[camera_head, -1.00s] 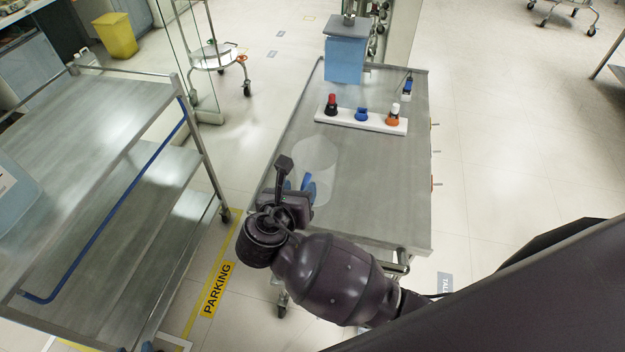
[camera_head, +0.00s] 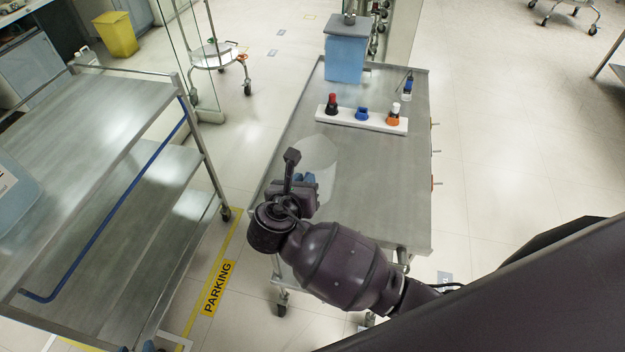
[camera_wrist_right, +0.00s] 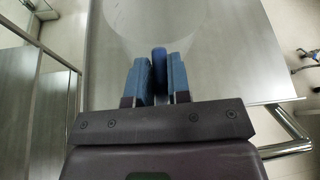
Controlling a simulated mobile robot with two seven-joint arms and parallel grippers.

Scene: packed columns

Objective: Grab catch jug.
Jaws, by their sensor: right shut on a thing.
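The catch jug (camera_head: 319,153) is a clear, faintly white vessel at the near left of the steel cart top (camera_head: 385,190). My right gripper (camera_head: 305,178) is at its near side and hides part of it. In the right wrist view the jug's clear body (camera_wrist_right: 160,22) lies just beyond the fingers. My right gripper (camera_wrist_right: 159,74) is shut there, its two light blue fingers on either side of the jug's dark blue handle (camera_wrist_right: 160,62). I cannot tell whether the jug is touching the cart top. My left gripper is not in view.
A white rack (camera_head: 340,118) with red-, blue- and orange-marked items stands farther back on the cart. A blue box (camera_head: 345,58) is at its far end and a small blue-and-white bottle (camera_head: 407,88) at the right. Another steel cart (camera_head: 90,120) stands left across a floor gap.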

